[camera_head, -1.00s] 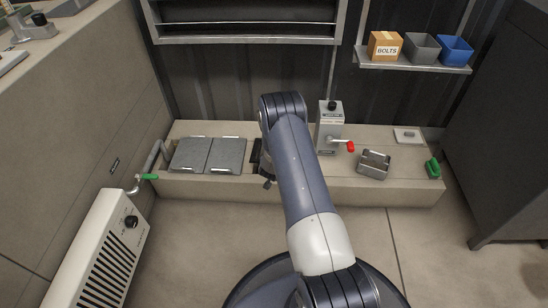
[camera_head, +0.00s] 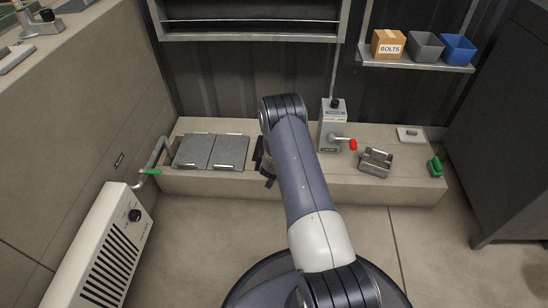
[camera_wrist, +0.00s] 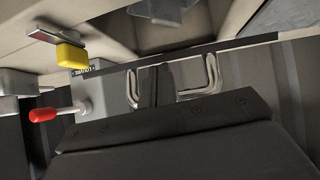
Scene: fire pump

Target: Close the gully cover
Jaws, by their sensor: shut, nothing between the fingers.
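Two grey plates with small metal handles at their edges, apparently the gully cover (camera_head: 229,152), lie side by side, flat as far as I can tell, on the left part of the low concrete ledge (camera_head: 195,184). A narrow dark strip (camera_head: 257,153) shows just right of them, partly hidden by my arm. My gripper (camera_head: 268,183) is mostly hidden behind my arm, at the ledge's front edge right of the plates. In the wrist view its dark fingers (camera_wrist: 155,85) look shut and empty. I cannot tell whether the gripper touches anything.
A grey box (camera_head: 333,125) with a red-tipped lever (camera_head: 352,145) stands right of my arm. Beyond it are a metal holder (camera_head: 375,163) and a green handle (camera_head: 435,167). A white heater (camera_head: 103,245) stands at the left. The floor in front is clear.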

